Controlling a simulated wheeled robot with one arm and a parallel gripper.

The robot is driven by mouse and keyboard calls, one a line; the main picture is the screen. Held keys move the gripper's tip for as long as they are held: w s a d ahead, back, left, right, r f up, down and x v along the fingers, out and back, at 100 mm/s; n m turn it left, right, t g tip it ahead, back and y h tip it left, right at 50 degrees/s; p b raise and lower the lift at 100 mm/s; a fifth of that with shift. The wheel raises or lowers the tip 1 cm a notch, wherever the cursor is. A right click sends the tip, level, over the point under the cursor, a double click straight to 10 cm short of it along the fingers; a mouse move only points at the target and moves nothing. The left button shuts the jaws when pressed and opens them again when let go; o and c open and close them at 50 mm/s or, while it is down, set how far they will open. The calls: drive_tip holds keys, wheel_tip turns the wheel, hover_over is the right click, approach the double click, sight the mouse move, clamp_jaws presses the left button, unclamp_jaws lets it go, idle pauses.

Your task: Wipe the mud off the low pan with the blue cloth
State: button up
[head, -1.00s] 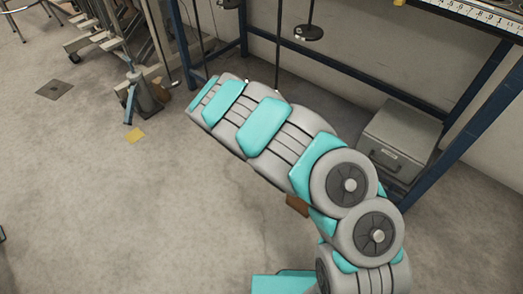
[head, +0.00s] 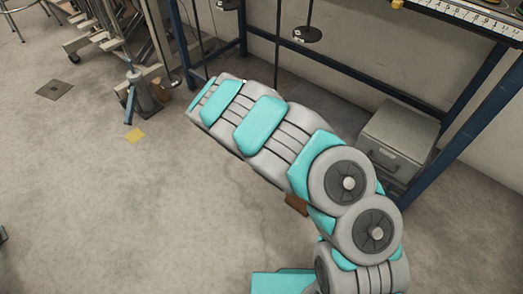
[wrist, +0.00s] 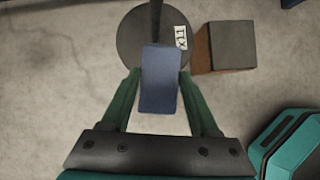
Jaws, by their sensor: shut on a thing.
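The blue cloth (wrist: 161,85) is a dark blue, block-like pad in the wrist view. My gripper (wrist: 160,77) has its green fingers on either side of it and is shut on it. A round, dark grey pan (wrist: 135,38) with a white label lies just beyond the cloth. A dark rod rises from it. The cloth overlaps the pan's near edge in the picture; I cannot tell whether they touch. I cannot make out mud on the visible part of the pan. In the head view my arm hides the gripper and the cloth.
A brown-sided block (wrist: 228,46) stands close right of the pan. In the head view, another dark pan (head: 307,34) hangs on a rod under the blue-framed bench (head: 455,115). A grey box (head: 400,138) stands by its right legs. Floor at left is largely clear.

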drive_tip(key=shift+d+r+p+v, duration=0.15)
drive_tip(key=shift+d+p+v, duration=0.05)
drive_tip(key=shift+p+v, duration=0.9)
drive_tip(key=shift+d+r+p+v, duration=0.1)
drive_tip(key=shift+d+p+v, duration=0.1)
drive_tip(key=shift+p+v, duration=0.85)
drive_tip(key=shift+a+r+b, duration=0.25)
drive_tip(key=shift+r+b, duration=0.05)
drive_tip(key=shift+r, duration=0.6)
drive_tip(key=shift+s, duration=0.1)
